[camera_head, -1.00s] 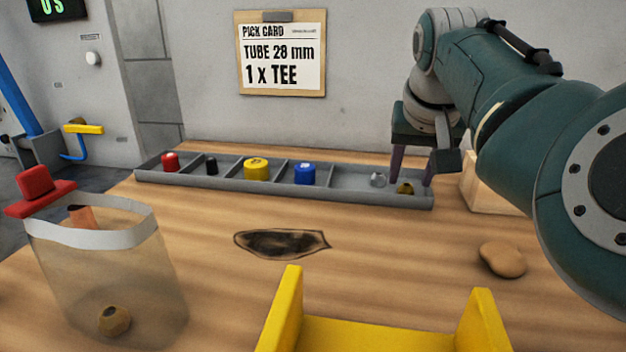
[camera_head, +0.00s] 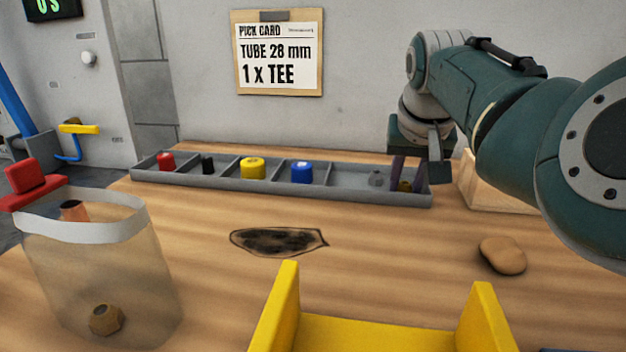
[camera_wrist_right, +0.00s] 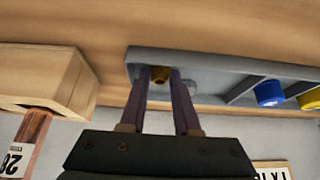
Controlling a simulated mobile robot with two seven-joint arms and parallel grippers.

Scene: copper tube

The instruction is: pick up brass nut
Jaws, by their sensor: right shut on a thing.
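A small brass nut (camera_head: 405,186) is in the far right compartment of the long grey tray (camera_head: 350,193). My right gripper (camera_head: 408,183) reaches down into that compartment and is shut on the nut. In the right wrist view the nut (camera_wrist_right: 160,75) shows between the two dark fingertips. The nut is low in the tray; I cannot tell whether it touches the floor. A small grey piece (camera_head: 376,179) lies left of the gripper in the same compartment. Another brass-coloured nut (camera_head: 106,319) lies at the bottom of a clear bag (camera_head: 150,270). My left gripper is not in view.
The tray also holds red (camera_head: 166,161), black (camera_head: 208,164), yellow (camera_head: 252,168) and blue (camera_head: 302,172) pieces. A wooden block (camera_head: 490,190) stands right of the tray. A yellow holder (camera_head: 380,335) is in front. A tan lump (camera_head: 502,255) lies at right.

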